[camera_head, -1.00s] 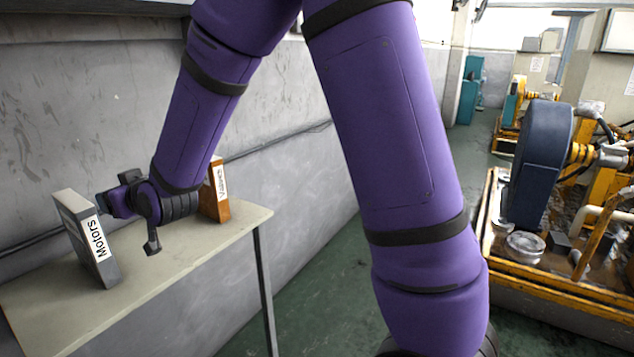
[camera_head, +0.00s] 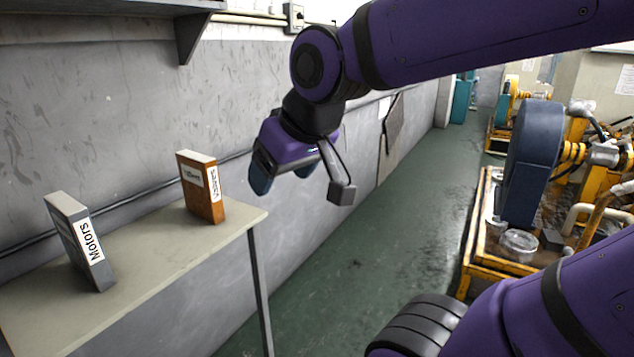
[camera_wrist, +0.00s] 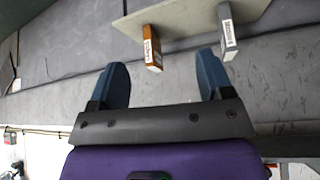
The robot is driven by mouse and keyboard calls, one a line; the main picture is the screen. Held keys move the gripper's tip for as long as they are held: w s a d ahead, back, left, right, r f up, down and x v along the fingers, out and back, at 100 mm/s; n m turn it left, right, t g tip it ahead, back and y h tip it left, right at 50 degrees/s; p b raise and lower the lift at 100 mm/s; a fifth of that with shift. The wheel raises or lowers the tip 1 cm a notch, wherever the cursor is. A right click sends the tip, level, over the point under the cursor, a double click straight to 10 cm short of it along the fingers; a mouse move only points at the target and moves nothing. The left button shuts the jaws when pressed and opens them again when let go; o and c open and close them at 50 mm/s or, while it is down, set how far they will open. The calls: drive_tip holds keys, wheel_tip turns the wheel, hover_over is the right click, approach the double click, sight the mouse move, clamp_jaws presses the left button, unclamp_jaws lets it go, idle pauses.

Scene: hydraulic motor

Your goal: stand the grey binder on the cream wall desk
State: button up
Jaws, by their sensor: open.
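The grey binder (camera_head: 80,241), labelled "Motors", stands upright on the cream wall desk (camera_head: 150,262), toward its left part. It also shows in the wrist view (camera_wrist: 227,32), beyond my fingers and apart from them. My gripper (camera_head: 281,178) is open and empty, in the air off the desk's right end. In the wrist view its two blue fingers (camera_wrist: 163,78) are spread wide with nothing between them. The desk shows in the wrist view too (camera_wrist: 185,22).
An orange-brown binder (camera_head: 201,188) stands upright near the desk's right end. A wall bracket (camera_head: 192,38) and shelf overhang at upper left. Green floor (camera_head: 345,280) is clear right of the desk. Yellow-framed machinery (camera_head: 520,225) stands at the right.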

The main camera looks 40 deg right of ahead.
drive_tip(key=s+d+g, duration=0.1)
drive_tip(key=s, duration=0.4)
drive_tip(key=shift+s+d+f+m, duration=0.25)
drive_tip(key=shift+s+d+m, duration=0.05)
drive_tip(key=shift+s, duration=0.1)
